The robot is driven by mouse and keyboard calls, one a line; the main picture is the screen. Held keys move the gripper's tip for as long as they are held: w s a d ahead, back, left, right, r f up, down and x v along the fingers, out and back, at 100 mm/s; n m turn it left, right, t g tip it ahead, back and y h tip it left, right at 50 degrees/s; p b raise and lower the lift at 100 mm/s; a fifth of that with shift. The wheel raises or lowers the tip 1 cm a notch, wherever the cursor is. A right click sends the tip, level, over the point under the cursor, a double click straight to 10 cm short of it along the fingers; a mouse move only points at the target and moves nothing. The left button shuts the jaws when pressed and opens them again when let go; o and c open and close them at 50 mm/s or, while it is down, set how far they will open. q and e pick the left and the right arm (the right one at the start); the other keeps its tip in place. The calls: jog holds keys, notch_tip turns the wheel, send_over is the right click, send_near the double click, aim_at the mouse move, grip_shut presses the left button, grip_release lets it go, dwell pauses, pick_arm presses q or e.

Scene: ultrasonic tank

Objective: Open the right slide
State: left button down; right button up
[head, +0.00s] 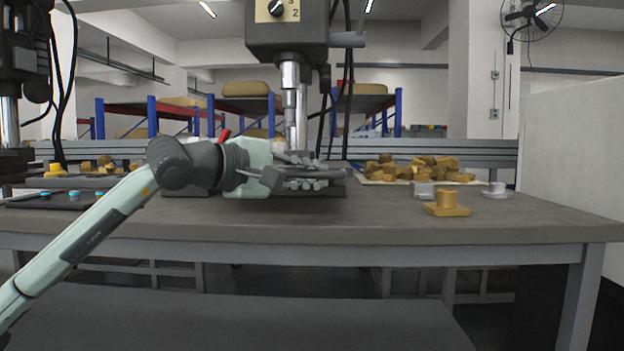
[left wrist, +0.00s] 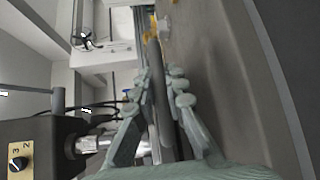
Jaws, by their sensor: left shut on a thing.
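My left gripper (head: 308,178) reaches in from the left over the workbench, below the machine's spindle. Its fingers are shut on a dark grey flat plate (head: 337,171), which shows edge-on between the fingers in the left wrist view (left wrist: 154,62). I cannot tell whether this plate is the right slide. The machine head (head: 288,27), with a numbered dial, hangs above, and its steel spindle (head: 290,78) comes down behind the gripper. My gripper hides much of what lies under the spindle. My right gripper is not in view.
The grey workbench (head: 400,223) is clear in front of my gripper. A yellow block (head: 446,205) and small grey parts (head: 495,190) stand at its right. A pile of yellow parts (head: 420,169) lies behind. A dark tray (head: 60,197) is at the left.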

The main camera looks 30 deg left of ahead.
pick_arm(q)
jog(key=shift+a, duration=0.1)
jog(key=c, duration=1.6)
grip_release()
jog(key=shift+w, duration=0.1)
jog(key=shift+o, duration=0.2)
jog(key=shift+s, duration=0.45)
jog(key=v, duration=1.1)
jog(key=shift+a+r, duration=0.1)
jog(key=shift+r, duration=0.05)
